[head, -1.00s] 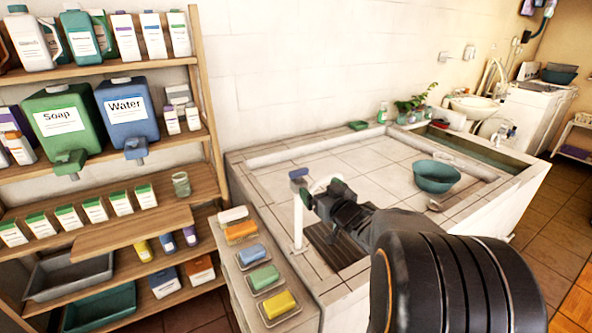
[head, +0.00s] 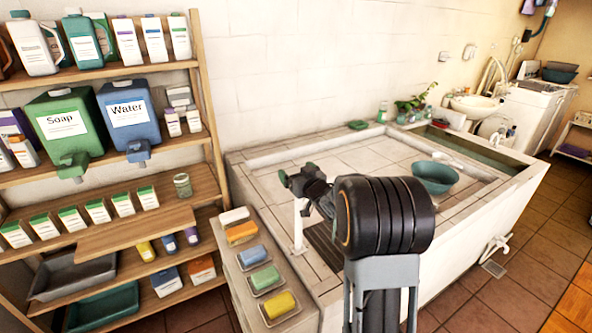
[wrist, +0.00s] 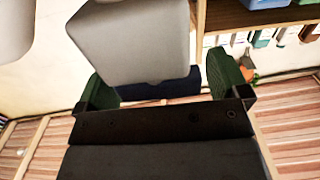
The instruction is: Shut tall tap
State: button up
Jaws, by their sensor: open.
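The tall tap is a white post (head: 298,228) standing at the near left corner of the washbasin (head: 400,180). My gripper (head: 296,178) is at the top of the post and hides the blue handle in the head view. In the wrist view a dark blue piece (wrist: 165,87), likely the handle, lies between the two green fingers of my gripper (wrist: 166,88). A pale grey block (wrist: 130,40) stands just beyond it and covers part of the view. The fingers are apart; I cannot tell whether either touches the blue piece.
A ledge with several soap bars (head: 265,278) lies left of the basin. A wooden shelf (head: 150,240) with bottles and dispensers stands further left. A teal bowl (head: 434,178) sits on the basin. A low white tap (head: 497,246) is on the basin's right side.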

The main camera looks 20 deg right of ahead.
jog(key=shift+w, duration=0.3)
jog(key=c, duration=0.9)
